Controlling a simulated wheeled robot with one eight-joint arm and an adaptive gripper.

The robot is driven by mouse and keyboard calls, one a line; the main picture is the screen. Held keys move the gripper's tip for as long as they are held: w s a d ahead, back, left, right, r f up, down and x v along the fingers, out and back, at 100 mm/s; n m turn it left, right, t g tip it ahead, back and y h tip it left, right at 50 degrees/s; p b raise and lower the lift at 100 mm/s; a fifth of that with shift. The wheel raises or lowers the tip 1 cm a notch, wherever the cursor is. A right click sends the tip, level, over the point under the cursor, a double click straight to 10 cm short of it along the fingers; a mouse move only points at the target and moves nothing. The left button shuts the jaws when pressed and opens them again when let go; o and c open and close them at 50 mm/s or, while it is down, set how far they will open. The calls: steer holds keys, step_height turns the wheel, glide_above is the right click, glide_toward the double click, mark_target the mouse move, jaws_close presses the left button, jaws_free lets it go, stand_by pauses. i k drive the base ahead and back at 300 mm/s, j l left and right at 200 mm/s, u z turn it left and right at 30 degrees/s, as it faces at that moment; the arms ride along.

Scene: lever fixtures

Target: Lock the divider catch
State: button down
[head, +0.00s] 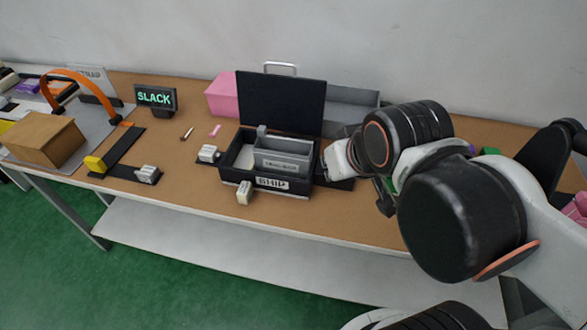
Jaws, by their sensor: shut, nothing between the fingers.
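A black open box (231,178) with a label reading "SHIP" stands mid-table, its dark lid (280,102) raised behind it. A grey divider-like insert (283,157) sits inside. Small pale lever blocks stand around it: one at the left (208,153), one at the front (244,191) and a larger pale piece at the right (339,160), partly behind my arm. I cannot tell which one is the divider catch or whether it is locked. My gripper (384,197) is mostly hidden by my wrist; it is right of the box and appears shut and empty.
A sign reading "SLACK" (156,98) stands at the back left. A dark strip with a yellow block (95,164) and a pale lever (147,174) lies left. A brown box (45,138), orange arch (82,77) and pink block (222,94) are nearby. The front table edge is close to the box.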

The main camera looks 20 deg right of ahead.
mark_target(208, 153)
steer(key=i+j+u, duration=0.3)
steer(key=u, duration=0.15)
steer(key=i+j+u, duration=0.25)
steer(key=u, duration=0.15)
steer(key=i, duration=0.05)
